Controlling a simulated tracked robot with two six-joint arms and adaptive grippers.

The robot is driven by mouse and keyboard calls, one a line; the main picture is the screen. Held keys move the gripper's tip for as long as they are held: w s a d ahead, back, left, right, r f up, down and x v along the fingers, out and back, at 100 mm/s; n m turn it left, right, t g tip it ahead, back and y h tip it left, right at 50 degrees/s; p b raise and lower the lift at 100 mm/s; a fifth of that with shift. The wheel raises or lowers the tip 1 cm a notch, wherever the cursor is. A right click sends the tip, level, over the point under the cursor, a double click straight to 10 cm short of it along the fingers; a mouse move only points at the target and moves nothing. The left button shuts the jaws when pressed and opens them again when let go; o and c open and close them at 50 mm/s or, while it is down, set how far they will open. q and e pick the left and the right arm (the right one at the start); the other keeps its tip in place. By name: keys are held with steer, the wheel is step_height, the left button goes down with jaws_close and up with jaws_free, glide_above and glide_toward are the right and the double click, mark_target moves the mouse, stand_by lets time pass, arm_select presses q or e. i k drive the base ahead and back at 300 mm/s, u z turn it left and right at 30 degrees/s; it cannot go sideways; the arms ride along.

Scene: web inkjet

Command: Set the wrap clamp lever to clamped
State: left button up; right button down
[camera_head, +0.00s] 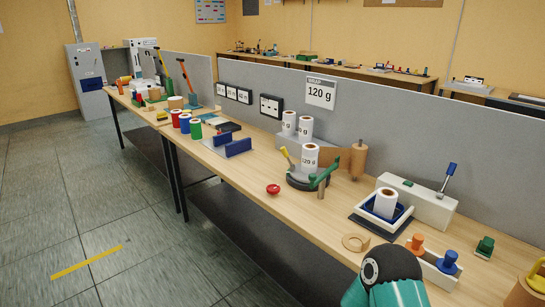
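Several levers show, and I cannot tell for certain which is the wrap clamp lever. A blue-handled lever (449,175) stands up, leaning right, from a long white box (428,207) at the bench's right. A green lever (325,174) lies slanted over a dark round base that holds a white roll marked 120 g (309,157). A yellow-tipped lever (287,157) stands tilted left beside that roll. A teal part of my own arm comes in at the bottom edge. Neither of my grippers shows.
The wooden bench (250,185) runs along a grey partition. A white-and-blue tray (383,215) holds another roll. Bare wood lies left of the red button.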

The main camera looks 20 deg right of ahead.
mark_target(283, 149)
steer(key=u, duration=0.1)
steer(key=i, duration=1)
steer(key=z, duration=0.1)
